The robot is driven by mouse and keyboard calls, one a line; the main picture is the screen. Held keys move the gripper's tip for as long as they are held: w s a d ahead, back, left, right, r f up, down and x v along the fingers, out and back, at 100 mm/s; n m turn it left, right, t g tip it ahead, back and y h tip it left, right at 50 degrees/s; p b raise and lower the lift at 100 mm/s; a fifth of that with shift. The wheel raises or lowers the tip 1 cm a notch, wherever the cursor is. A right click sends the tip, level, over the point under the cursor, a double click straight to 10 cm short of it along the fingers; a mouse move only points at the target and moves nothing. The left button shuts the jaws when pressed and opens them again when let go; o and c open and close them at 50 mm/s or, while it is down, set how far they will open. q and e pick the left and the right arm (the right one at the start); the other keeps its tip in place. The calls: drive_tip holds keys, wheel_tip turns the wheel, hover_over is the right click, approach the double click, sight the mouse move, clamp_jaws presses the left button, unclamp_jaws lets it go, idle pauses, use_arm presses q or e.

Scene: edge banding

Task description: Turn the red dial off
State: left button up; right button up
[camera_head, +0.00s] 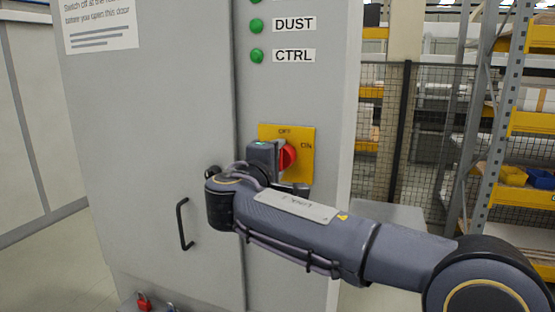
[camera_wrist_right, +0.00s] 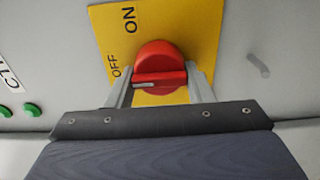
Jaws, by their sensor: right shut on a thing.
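The red dial (camera_head: 289,155) sits on a yellow plate (camera_head: 304,138) on the grey cabinet's front, partly hidden by my right gripper (camera_head: 277,163). The plate has OFF at the top and ON at the right. In the right wrist view the dial (camera_wrist_right: 158,62) has a raised ridge lying nearly level, with a white mark at its left end, on the side of the OFF label (camera_wrist_right: 115,66). My right gripper (camera_wrist_right: 162,86) is shut on the dial, one finger at each end of the ridge. My left gripper is not in view.
The cabinet (camera_head: 150,130) has a black door handle (camera_head: 183,224) and green lamps (camera_head: 257,55) beside the DUST and CTRL labels. A small red item (camera_head: 143,301) shows low at the front. A mesh fence (camera_head: 430,120) and shelves with bins (camera_head: 512,175) stand at the right.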

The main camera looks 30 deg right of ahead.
drive_tip(key=o, duration=1)
drive_tip(key=shift+c, duration=0.2)
drive_tip(key=shift+a, duration=0.1)
drive_tip(key=b+v, duration=0.1)
drive_tip(key=v, duration=0.6)
drive_tip(key=shift+s+a+b, duration=0.2)
drive_tip(key=shift+s+b, duration=0.1)
drive_tip(key=s+d+f+m+g+y, duration=0.1)
drive_tip(key=s+d+f+g+y, duration=0.2)
drive_tip(key=f, duration=0.4)
drive_tip(key=s+d+f+m+g+y, duration=0.1)
drive_tip(key=s+f+y, duration=0.2)
drive_tip(key=s+f, duration=0.3)
drive_tip(key=s+d+f+g+y, duration=0.2)
drive_tip(key=s+d+f+y, duration=0.1)
drive_tip(key=f, duration=0.5)
drive_tip(key=s+a+f+m+y, duration=0.7)
drive_tip(key=s+a+f+y, duration=0.1)
drive_tip(key=s+a+f, duration=0.3)
drive_tip(key=shift+s+a+m+y+p, duration=0.3)
drive_tip(key=shift+s+a+m+p, duration=0.15)
drive_tip(key=shift+s+a, duration=0.15)
